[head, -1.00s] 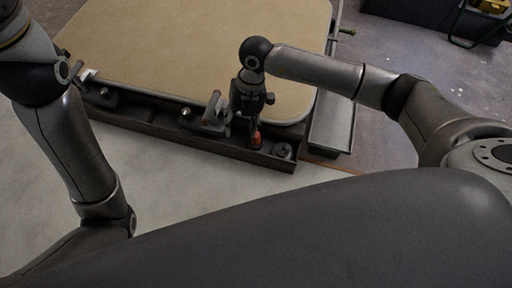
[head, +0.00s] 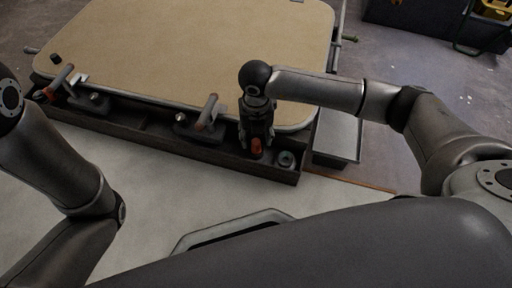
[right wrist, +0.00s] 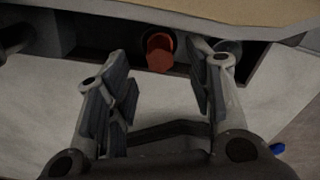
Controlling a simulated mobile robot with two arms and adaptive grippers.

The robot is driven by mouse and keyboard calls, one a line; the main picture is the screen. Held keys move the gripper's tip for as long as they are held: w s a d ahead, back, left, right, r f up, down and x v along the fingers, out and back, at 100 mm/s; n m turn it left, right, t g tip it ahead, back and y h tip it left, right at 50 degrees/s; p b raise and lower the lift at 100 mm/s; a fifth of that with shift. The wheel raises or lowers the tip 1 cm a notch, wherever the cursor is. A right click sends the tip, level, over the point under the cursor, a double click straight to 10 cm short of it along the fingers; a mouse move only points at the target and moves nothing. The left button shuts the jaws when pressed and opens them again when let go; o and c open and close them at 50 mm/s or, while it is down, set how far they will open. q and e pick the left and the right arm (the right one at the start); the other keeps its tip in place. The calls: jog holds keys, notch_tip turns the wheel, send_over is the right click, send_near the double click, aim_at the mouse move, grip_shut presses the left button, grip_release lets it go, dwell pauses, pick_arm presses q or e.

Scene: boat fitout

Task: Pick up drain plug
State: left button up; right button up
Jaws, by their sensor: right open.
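The drain plug is most likely the red-orange piece (head: 257,148) standing in the dark narrow tray (head: 230,163) along the panel's front edge. In the right wrist view it shows as a red, blunt-ended plug (right wrist: 160,53) in front of a dark round shape. My right gripper (head: 257,138) hangs over it from above. In the right wrist view its two jaws (right wrist: 162,78) are open, with the plug beyond and between the tips. I see no clear contact. My left gripper is out of view; only my left arm links show.
A beige panel (head: 200,55) lies behind the tray. Clamps with orange handles (head: 207,112) stand left of the plug. A round pale fitting (head: 286,159) sits in the tray's right end. A grey metal tray (head: 338,135) is at right. The pale surface in front is mostly clear.

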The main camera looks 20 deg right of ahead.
aim_at(256, 141)
notch_tip(256, 141, down, 5)
jog(key=b, duration=0.3)
jog(key=shift+c, duration=0.4)
jog(key=c, duration=1)
